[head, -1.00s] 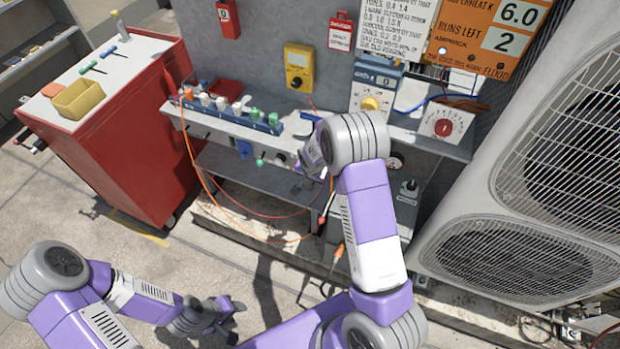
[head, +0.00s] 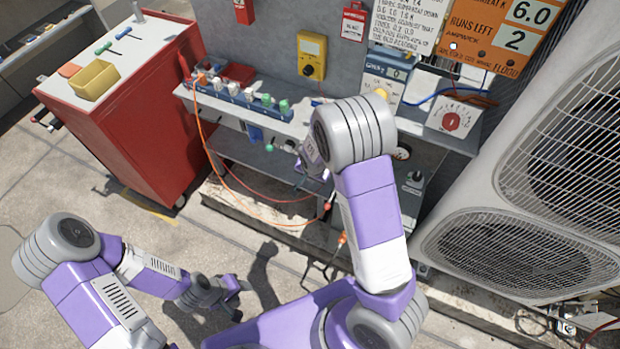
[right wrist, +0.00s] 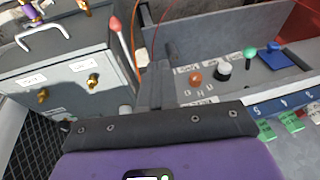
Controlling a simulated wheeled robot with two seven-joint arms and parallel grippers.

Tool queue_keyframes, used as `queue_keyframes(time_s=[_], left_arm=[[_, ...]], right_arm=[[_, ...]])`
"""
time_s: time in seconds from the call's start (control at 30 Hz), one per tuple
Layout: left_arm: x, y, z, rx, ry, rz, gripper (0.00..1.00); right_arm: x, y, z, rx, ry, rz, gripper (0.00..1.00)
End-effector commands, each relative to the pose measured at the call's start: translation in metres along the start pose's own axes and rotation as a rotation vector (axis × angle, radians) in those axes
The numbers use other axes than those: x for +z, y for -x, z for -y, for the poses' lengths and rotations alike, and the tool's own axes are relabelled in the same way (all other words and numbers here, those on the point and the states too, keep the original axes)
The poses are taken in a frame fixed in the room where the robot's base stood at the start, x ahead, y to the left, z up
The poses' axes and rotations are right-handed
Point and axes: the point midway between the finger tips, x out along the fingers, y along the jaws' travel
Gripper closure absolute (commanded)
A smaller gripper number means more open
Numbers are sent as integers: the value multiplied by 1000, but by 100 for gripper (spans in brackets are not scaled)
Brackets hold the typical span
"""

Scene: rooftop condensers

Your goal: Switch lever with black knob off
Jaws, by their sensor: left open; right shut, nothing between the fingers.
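My left gripper (head: 238,292) is open and empty, low over the floor. The lever's exact position is hard to tell.
A blue block (right wrist: 280,55) sits beside the green knob. A red-tipped rod (right wrist: 116,25) and orange cables are near my right gripper. The bench (head: 215,106) bears a row of coloured plugs. A red cabinet (head: 130,130) stands left, condenser units (head: 520,240) right.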

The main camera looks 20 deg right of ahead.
Motion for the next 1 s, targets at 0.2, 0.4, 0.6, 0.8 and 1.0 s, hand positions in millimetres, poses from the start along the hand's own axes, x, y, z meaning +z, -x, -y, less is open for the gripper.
queue_keyframes(time_s=[0.2, 0.4, 0.6, 0.8, 1.0], left_arm=[[0, 7, -3, 0, 0, 0, 57], [0, 9, -3, 0, 0, 0, 57], [0, 8, -3, 0, 0, 0, 57], [0, 8, -3, 0, 0, 0, 57], [0, 8, -3, 0, 0, 0, 57]], right_arm=[[20, 24, -1, -1, 2, 0, 100], [26, 30, -2, 0, 1, 0, 100], [27, 30, -2, 0, 0, 0, 100], [26, 30, -2, 0, 0, 0, 100], [28, 29, -3, 2, 5, 4, 100]])
